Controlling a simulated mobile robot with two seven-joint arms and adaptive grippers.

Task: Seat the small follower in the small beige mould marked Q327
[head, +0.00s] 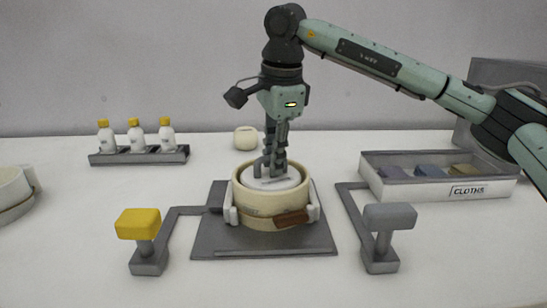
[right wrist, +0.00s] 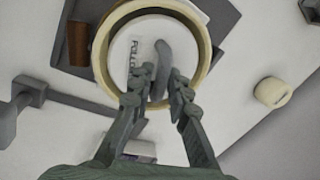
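A round beige mould (head: 272,210) stands at the centre, with a brown plate on its front and pale clamps at its sides. No Q327 mark is readable on it. A white follower disc (head: 290,181) lies within the mould's rim and looks about level. In the right wrist view the follower (right wrist: 127,50) shows dark, partly covered lettering and a curved grey handle (right wrist: 162,65). My right gripper (right wrist: 162,80) points down over the follower, with a finger on each side of the handle. Whether the fingers press on it is unclear. My left gripper is out of view.
The mould stands on a dark plate (head: 210,240). A yellow-topped post (head: 139,224) and a grey-topped post (head: 390,217) flank it. Bottles stand in a rack (head: 140,157), a small beige pot (head: 246,138) behind, a cloths tray (head: 440,188) right, and a pale vessel (head: 14,190) at the left edge.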

